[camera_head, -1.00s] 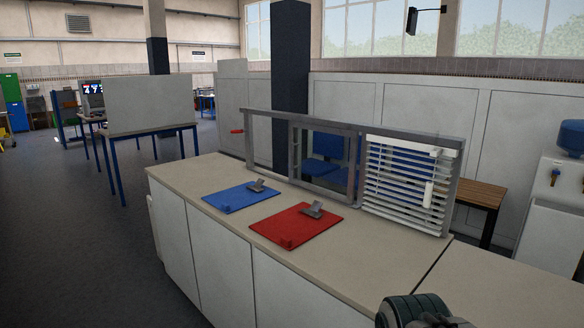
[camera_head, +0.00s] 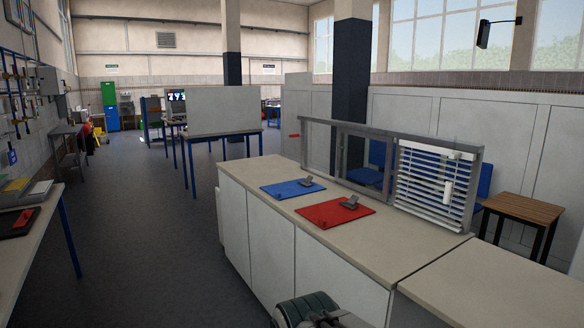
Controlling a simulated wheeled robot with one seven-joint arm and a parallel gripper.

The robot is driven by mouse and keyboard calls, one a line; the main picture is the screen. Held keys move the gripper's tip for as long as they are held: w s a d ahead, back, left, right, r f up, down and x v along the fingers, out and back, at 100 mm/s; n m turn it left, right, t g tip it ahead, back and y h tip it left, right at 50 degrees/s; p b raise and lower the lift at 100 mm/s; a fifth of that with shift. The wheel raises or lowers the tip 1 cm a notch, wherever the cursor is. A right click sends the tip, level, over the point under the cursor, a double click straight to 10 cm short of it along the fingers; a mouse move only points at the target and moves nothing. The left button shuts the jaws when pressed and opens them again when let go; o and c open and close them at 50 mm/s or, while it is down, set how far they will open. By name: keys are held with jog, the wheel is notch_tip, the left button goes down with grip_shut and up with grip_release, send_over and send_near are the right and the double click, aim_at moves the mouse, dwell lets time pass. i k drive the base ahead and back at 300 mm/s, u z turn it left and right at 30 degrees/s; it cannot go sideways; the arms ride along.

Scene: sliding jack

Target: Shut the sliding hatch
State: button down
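The sliding hatch is a grey framed unit (camera_head: 405,134) standing upright along the back edge of a long counter. Its left part is an open gap through which the wall behind shows. A grey inner framed panel (camera_head: 337,152) stands near the middle, and blue chairs show through it. The right part is covered by a white slatted blind (camera_head: 425,182) with a small white handle-like piece (camera_head: 448,192). Only a rounded dark part of my arm shows at the bottom edge, well short of the hatch. My gripper's fingers are not in view.
The counter (camera_head: 370,245) carries a blue board (camera_head: 285,190) and a red board (camera_head: 328,214), each with a small grey piece, before the hatch. A wooden table (camera_head: 525,208) stands behind right. A side bench (camera_head: 35,225) is at left. Open floor (camera_head: 160,240) lies between.

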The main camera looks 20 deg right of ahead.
aim_at(384, 197)
jog(key=u, duration=0.3)
jog(key=i, duration=2.65)
jog(key=z, duration=1.65)
jog(key=i, duration=1)
jog(key=z, duration=0.95)
